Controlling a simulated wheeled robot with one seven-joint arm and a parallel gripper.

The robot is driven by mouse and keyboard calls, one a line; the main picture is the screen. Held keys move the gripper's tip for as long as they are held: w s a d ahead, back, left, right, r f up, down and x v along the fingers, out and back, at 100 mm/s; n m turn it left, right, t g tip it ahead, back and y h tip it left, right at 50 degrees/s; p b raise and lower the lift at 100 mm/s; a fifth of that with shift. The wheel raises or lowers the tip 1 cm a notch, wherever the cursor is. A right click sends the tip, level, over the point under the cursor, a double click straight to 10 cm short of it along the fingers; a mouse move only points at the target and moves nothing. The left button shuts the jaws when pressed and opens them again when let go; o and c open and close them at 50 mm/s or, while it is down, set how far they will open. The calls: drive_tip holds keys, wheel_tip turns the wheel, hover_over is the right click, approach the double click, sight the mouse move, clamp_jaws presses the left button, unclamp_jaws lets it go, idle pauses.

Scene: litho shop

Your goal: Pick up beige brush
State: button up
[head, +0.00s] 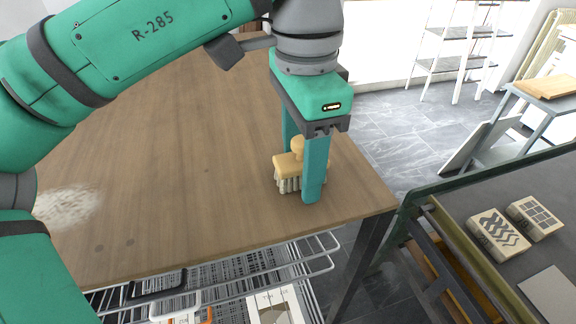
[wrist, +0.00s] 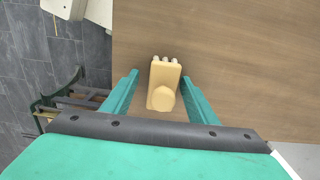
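The beige brush (head: 287,168) stands bristles down on the wooden table (head: 190,150), near its right corner. It has a block body, a rounded knob on top and pale bristles. My gripper (head: 301,190) points down over it, one finger in front and one behind in the head view. In the wrist view the brush (wrist: 163,84) lies between the two green fingers of my gripper (wrist: 160,82), with a gap on both sides. The gripper is open and the fingers do not appear to touch the brush. The front finger hides part of the brush in the head view.
The table's right edge is close to the brush. A dark bench (head: 520,215) with patterned blocks (head: 497,234) stands at the right. Wire racks (head: 225,275) sit under the table's front edge. A pale powdery patch (head: 68,205) marks the left of the tabletop; its middle is clear.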

sight(302, 142)
drive_tip(key=c, duration=1.1)
drive_tip(key=shift+o, duration=0.2)
drive_tip(key=shift+r, duration=0.1)
wheel_tip(302, 142, up, 10)
drive_tip(key=shift+f, duration=0.1)
